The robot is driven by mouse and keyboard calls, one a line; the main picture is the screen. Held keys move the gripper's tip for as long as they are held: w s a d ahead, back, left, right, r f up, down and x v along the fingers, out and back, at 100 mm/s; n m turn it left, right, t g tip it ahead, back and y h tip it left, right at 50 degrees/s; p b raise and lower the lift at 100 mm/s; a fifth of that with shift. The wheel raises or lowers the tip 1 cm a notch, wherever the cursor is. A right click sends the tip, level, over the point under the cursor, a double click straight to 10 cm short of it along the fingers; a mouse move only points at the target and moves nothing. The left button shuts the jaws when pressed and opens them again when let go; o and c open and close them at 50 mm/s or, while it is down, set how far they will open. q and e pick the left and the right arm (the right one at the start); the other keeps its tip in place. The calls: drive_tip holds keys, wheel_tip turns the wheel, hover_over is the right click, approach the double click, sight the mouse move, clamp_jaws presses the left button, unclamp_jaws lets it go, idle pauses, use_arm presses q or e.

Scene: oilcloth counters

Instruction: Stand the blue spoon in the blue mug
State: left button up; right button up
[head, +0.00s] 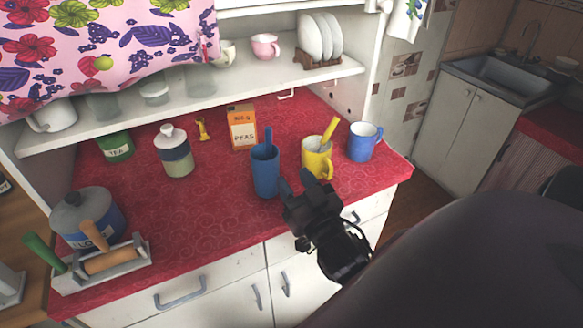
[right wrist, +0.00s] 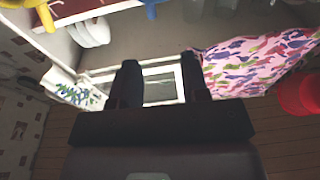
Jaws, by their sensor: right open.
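A blue spoon (head: 268,138) stands upright in a tall blue cup (head: 266,174) near the counter's front. A blue mug (head: 362,145) with its handle to the right stands at the counter's right end; no spoon shows in it. My right gripper (head: 296,183) is open and empty, just in front and to the right of the tall cup. In the right wrist view its two fingers (right wrist: 160,80) stand apart with nothing between them. A blue piece (right wrist: 151,6) shows at that view's top edge; I cannot tell which item it is. My left gripper is out of view.
A yellow mug (head: 315,160) holding a yellow utensil (head: 329,131) stands between the tall cup and the blue mug. Behind are an orange-and-white carton (head: 242,130) and a jar (head: 173,155). A shelf (head: 190,106) overhangs the back. The red counter's front middle (head: 205,225) is clear.

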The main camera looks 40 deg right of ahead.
drive_tip(key=s+a+f+n+g+y, duration=0.1)
drive_tip(key=s+f+g+y, duration=0.1)
drive_tip(key=f, duration=1.1)
drive_tip(key=s+a+f+n+g+y, duration=0.1)
drive_tip(key=s+f+g, duration=0.4)
drive_tip(key=f, duration=0.7)
drive_tip(key=shift+s+a+f+n+g+y, duration=0.25)
drive_tip(key=shift+f+n+g+y, duration=0.2)
drive_tip(key=shift+n, duration=0.25)
drive_tip(key=shift+w, duration=0.1)
